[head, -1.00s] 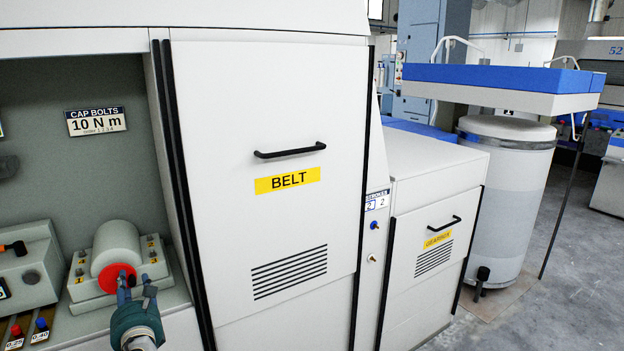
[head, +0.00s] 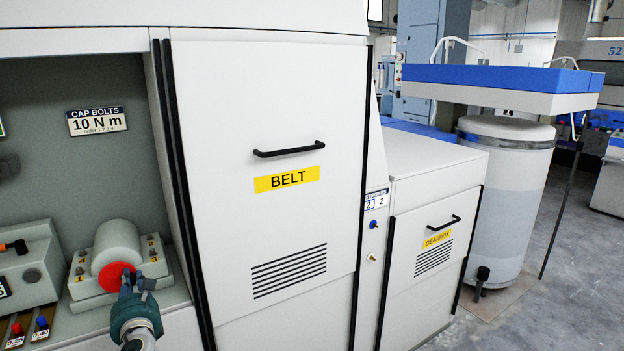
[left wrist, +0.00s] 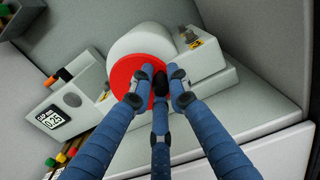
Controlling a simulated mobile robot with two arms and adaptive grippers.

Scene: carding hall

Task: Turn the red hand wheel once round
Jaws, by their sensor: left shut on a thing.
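The red hand wheel (head: 112,275) is a flat red disc on the front end of a light grey cylinder housing (head: 117,246), low at the left in the head view. My left gripper (head: 137,280) is at the wheel's right side. In the left wrist view the wheel (left wrist: 123,74) is partly hidden behind the blue fingers of my left gripper (left wrist: 160,80). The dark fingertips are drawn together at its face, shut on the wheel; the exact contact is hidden. My right gripper is not in view.
The housing sits in an open bay beside a grey box (head: 28,268) and slots with red and blue knobs (head: 42,323). A CAP BOLTS 10 N m label (head: 96,120) is on the back wall. The bay's black-edged right side adjoins the closed BELT door (head: 285,220).

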